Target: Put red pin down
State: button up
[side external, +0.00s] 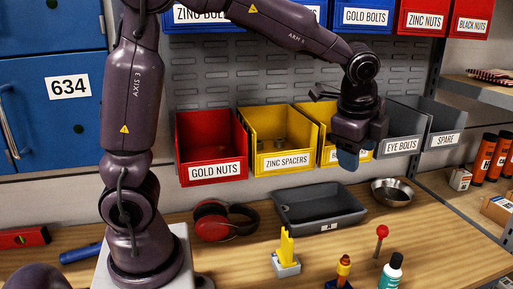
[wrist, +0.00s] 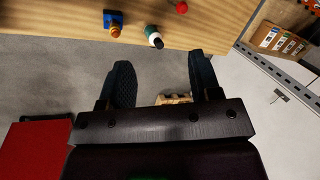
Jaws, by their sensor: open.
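The red pin (side external: 382,232), a red ball on a thin stem, stands upright on the wooden bench at the right. My gripper (side external: 348,158) is high above the bench, in front of the yellow bins and apart from the pin. In the wrist view its two dark fingers (wrist: 160,66) are spread with nothing gripped between them.
Near the pin stand a green-and-white bottle (side external: 390,274), an orange-topped piece on a blue base (side external: 343,268) and a yellow piece on a grey base (side external: 286,248). A dark tray (side external: 320,218), metal bowl (side external: 392,193) and red earmuffs (side external: 212,222) lie behind. Labelled bins line the wall.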

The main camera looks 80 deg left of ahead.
jog(key=s+r+n+t+h, duration=0.2)
jog(key=s+n, duration=1)
jog(key=s, duration=0.7)
jog(key=shift+s+d+r, duration=0.35)
jog(key=shift+s+r, duration=0.05)
jog(key=shift+r, duration=0.05)
